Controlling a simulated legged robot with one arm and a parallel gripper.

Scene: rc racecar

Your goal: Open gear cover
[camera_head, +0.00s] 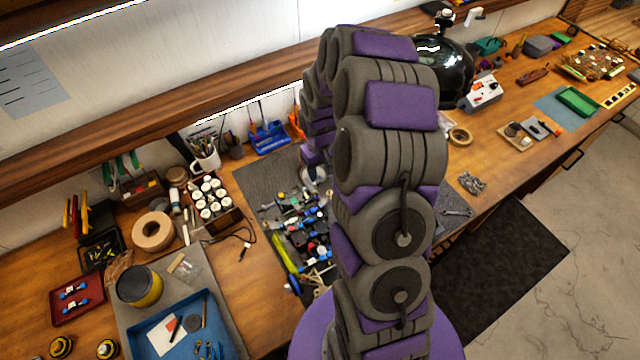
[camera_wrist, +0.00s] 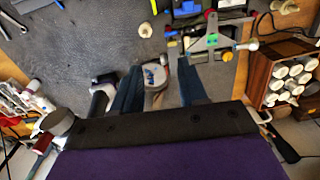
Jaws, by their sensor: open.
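The racecar (camera_head: 303,222), with exposed colourful parts, lies on the grey mat, partly hidden behind my arm. In the wrist view, part of its frame (camera_wrist: 212,38) with red, green and blue pieces shows at the top. My gripper (camera_wrist: 158,72) reaches over the mat with its two dark blue fingers apart. A rounded grey piece with a blue and white top (camera_wrist: 154,76) shows between the fingers; I cannot tell whether they touch it. I cannot clearly tell whether this piece is the gear cover.
A wooden crate of white jars (camera_head: 237,216) stands left of the mat, and a tape roll (camera_head: 153,231) is beyond it. A blue tray (camera_head: 222,327) lies at the front left. Bare grey mat (camera_wrist: 75,40) shows at the upper left of the wrist view.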

